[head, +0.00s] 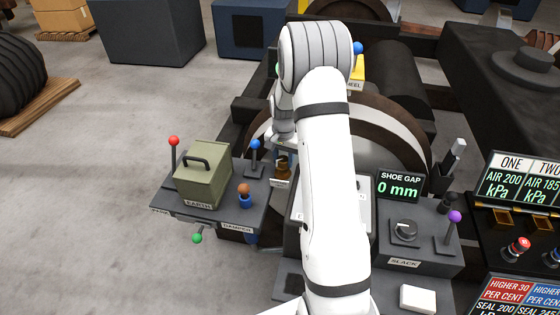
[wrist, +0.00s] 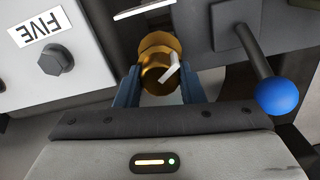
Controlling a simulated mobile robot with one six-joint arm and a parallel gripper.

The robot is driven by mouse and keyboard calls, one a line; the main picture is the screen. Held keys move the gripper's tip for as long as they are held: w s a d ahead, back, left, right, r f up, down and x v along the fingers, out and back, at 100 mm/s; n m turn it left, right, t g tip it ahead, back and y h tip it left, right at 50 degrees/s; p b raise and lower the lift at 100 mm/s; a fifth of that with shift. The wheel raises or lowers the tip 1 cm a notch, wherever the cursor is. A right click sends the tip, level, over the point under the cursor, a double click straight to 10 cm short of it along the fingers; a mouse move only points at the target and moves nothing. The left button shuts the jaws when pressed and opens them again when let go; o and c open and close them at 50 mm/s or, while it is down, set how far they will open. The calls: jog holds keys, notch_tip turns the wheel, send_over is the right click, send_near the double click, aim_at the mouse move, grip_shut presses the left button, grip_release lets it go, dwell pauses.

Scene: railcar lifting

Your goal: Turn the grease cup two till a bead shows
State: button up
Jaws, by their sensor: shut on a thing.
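A brass grease cup (wrist: 158,52) with a white angled mark on it sits between the two blue-grey fingers of my gripper (wrist: 160,90) in the wrist view. The gripper is shut on it. In the head view, the cup (head: 281,166) shows small and brass-coloured below my gripper (head: 282,146), partly hidden by my wrist and arm. I cannot read a number on this cup, and the plate by it is too small to read. No bead can be made out.
A blue-knobbed lever (wrist: 277,95) stands close at right in the wrist view. A bolted panel marked FIVE (wrist: 40,35) is at left.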

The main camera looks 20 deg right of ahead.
aim_at(282, 158)
jog(key=m+b, duration=0.1)
jog(key=m, duration=0.3)
jog(key=shift+a, duration=0.15)
jog(key=shift+m, duration=1.7)
jog(key=shift+w, duration=0.1)
jog(key=o, duration=0.8)
jog(key=shift+a, duration=0.1)
jog(key=shift+o, duration=1)
jog(key=shift+r, duration=3.95)
